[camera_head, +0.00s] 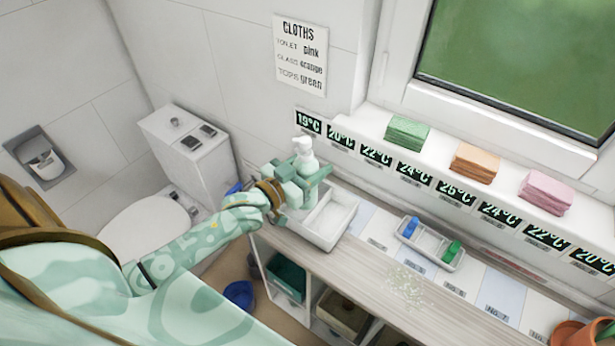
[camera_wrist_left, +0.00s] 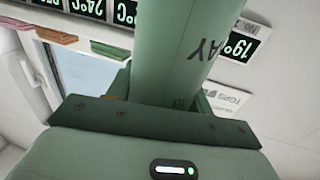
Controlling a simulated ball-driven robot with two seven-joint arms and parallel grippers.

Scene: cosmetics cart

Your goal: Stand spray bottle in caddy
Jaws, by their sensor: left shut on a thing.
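The spray bottle has a white pump top (camera_head: 304,150) and stands roughly upright in my left gripper (camera_head: 303,180). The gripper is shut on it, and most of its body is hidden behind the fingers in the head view. In the left wrist view the green bottle body (camera_wrist_left: 178,50) fills the space at the jaws, with dark letters on it. The white caddy (camera_head: 328,222) is on the counter, directly below and beside the gripper. Its open compartments show in part, and its left part is hidden by the gripper. I cannot tell whether the bottle touches the caddy. My right gripper is not in view.
A small tray (camera_head: 456,262) with a blue and a green item lies right of the caddy. Green (camera_head: 407,133), orange (camera_head: 475,162) and pink (camera_head: 546,192) cloths sit on the window ledge. Pale crumbs (camera_head: 405,284) lie on the counter. A terracotta pot (camera_head: 580,333) is at lower right.

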